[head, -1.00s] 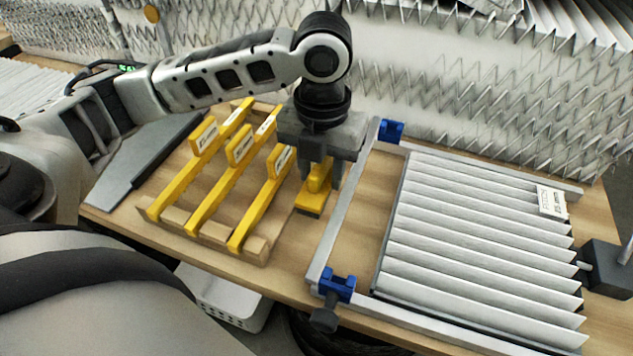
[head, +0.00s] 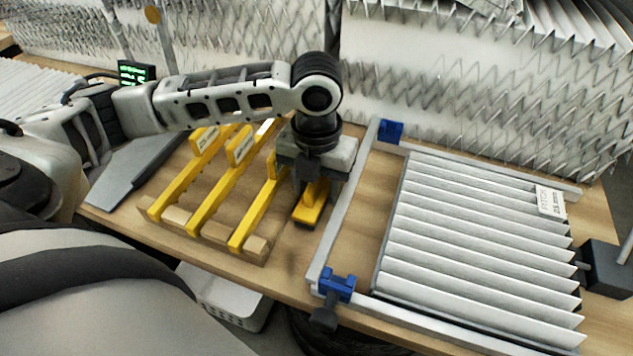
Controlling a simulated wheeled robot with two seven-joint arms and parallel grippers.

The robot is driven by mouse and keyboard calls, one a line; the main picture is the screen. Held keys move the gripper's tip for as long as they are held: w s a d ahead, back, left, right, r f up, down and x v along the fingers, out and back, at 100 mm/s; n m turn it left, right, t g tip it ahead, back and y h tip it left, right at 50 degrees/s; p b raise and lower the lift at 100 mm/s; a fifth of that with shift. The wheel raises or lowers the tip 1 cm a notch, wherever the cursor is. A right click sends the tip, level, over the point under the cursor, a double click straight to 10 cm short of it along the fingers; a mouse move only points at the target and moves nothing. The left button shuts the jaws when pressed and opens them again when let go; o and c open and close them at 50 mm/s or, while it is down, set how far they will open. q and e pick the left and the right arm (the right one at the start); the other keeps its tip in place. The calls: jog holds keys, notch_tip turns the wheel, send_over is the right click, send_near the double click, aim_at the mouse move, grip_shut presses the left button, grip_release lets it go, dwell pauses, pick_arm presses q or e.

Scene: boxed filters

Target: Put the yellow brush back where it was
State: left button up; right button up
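The yellow brush (head: 312,207) is between the rack of yellow gauges and the metal frame, its dark underside at or very near the wooden table. My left gripper (head: 311,188) comes down over it from above, with its fingers around the brush's upper part. It looks shut on the brush, though its body hides the far end and part of the grip. My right gripper is not in view.
Several yellow bars (head: 218,192) lie in a wooden rack (head: 185,225) close to the left. A metal frame (head: 340,215) with blue clamps (head: 338,287) and a pleated filter (head: 480,245) is close on the right. Bare table (head: 285,262) lies in front of the brush.

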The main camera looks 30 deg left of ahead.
pick_arm(q)
notch_tip(320, 180, up, 12)
jog(key=shift+r, duration=0.2)
dwell(0.4)
dwell(0.5)
